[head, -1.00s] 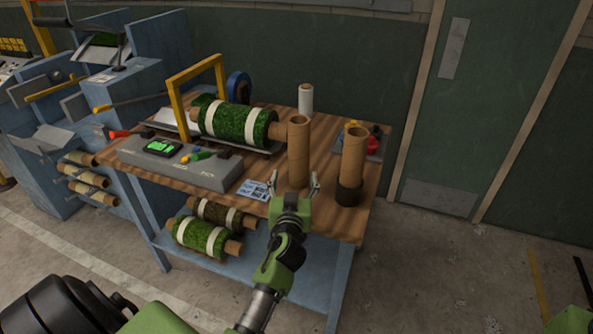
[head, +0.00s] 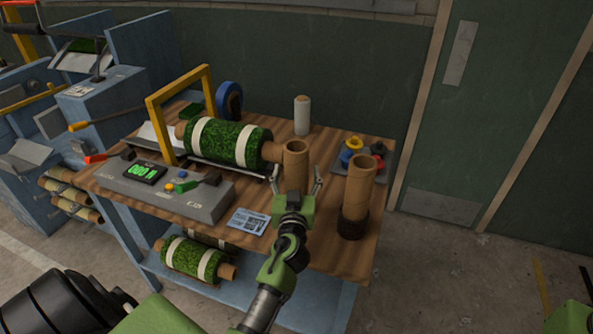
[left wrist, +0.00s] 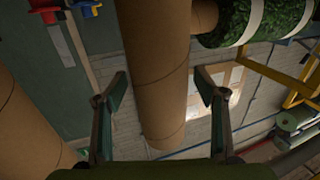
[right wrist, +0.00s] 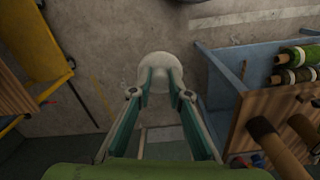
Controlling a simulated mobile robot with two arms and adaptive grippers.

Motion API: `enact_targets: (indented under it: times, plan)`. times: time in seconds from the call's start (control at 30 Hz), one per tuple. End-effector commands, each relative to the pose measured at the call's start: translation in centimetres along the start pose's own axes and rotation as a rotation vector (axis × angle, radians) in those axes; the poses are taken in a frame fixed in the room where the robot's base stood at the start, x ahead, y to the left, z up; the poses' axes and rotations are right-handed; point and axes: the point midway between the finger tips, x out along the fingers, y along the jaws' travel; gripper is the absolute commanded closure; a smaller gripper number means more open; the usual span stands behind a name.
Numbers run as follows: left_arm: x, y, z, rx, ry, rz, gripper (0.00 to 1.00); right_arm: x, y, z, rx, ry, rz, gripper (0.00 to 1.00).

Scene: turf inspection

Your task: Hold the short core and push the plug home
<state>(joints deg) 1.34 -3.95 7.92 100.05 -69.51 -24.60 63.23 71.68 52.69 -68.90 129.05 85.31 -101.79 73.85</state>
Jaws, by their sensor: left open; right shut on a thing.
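An upright brown cardboard core (head: 296,160) stands on the wooden table. Its lower part is hidden behind my left gripper (head: 296,180). That gripper is open, with a fingertip on either side of the core. In the left wrist view the core (left wrist: 155,80) passes between the open fingers (left wrist: 160,88), with gaps on both sides. A second upright core (head: 357,190) in a dark base stands to the right; I cannot tell which is shorter. In the right wrist view my right gripper (right wrist: 160,78) is shut on a pale round piece, seemingly the plug (right wrist: 160,66), away from the table.
A green turf roll (head: 230,145) lies on a cradle just left of the core. A grey console (head: 165,190), a label card (head: 248,221), a white roll (head: 302,115) and a tray of coloured caps (head: 385,165) share the table (head: 325,240).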

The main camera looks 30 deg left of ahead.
Motion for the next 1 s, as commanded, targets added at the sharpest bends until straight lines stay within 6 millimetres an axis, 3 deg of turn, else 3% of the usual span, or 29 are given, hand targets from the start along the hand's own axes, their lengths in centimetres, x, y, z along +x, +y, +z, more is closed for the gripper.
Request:
enact_targets:
  times: [0.4, 0.57, 0.6, 1.0]
  plan:
    - [-0.13, -0.01, 0.01, 0.0, 0.0, -0.002, 0.38, -0.07, 0.01, 0.0, 0.0, 0.0, 0.0, 1.0]
    - [-0.12, -0.01, 0.02, 0.0, 0.0, -0.002, 0.8, -0.07, 0.01, 0.0, 0.0, 0.0, 0.0, 1.0]
    - [-0.12, -0.01, 0.02, 0.0, 0.0, -0.002, 0.84, -0.07, 0.01, 0.0, 0.0, 0.0, 0.0, 1.0]
    - [-0.12, -0.03, 0.1, 0.001, -0.002, -0.002, 0.84, -0.07, 0.0, 0.0, 0.0, 0.0, 0.0, 1.0]
